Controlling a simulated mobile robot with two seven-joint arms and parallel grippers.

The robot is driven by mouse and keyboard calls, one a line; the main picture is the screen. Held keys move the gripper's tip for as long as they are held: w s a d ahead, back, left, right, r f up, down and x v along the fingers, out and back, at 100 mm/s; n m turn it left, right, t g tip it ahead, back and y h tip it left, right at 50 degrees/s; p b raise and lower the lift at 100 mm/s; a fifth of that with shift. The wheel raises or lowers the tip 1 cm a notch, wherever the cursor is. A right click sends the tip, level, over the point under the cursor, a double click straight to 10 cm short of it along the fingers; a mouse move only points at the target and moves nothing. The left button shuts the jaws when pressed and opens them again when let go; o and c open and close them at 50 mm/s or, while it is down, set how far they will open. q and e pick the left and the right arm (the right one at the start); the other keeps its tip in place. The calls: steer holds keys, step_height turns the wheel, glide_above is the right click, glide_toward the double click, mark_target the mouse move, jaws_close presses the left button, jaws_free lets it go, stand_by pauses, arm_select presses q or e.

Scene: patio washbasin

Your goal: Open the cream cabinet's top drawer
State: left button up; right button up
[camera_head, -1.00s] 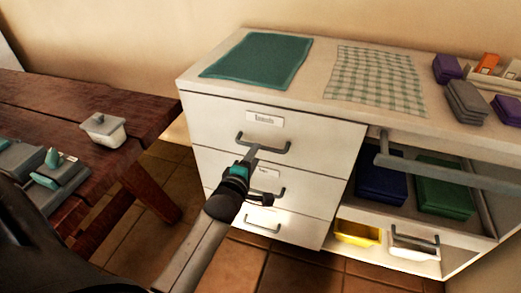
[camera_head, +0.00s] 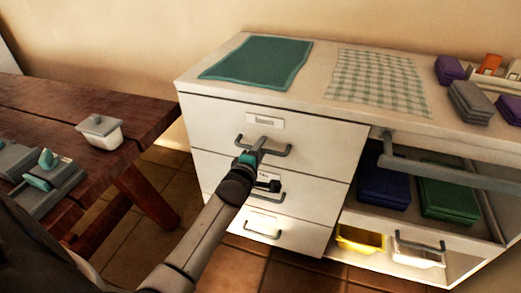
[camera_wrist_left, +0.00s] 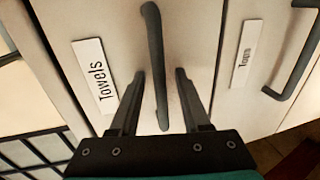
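The cream cabinet (camera_head: 188,92) stands right of centre, with a column of three drawers on its left side. Its top drawer (camera_head: 215,125) looks shut, its front in line with the drawers below. The drawer has a grey bar handle (camera_head: 278,151) and a label. In the left wrist view the label reads "Towels" (camera_wrist_left: 93,75), and the handle (camera_wrist_left: 155,50) runs between my fingers. My left gripper (camera_head: 257,148) is at this handle, open, with one finger on each side and visible gaps. My right gripper is not in view.
A teal cloth (camera_head: 258,62) and a checked cloth (camera_head: 375,82) lie on the cabinet top. A wooden table (camera_head: 120,175) with a lidded white container (camera_head: 100,132) stands at left. A grey bar (camera_head: 450,172) spans the open compartment at right, which holds folded towels (camera_head: 385,188).

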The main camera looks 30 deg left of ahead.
arm_select(q)
jaws_close()
stand_by(1.3)
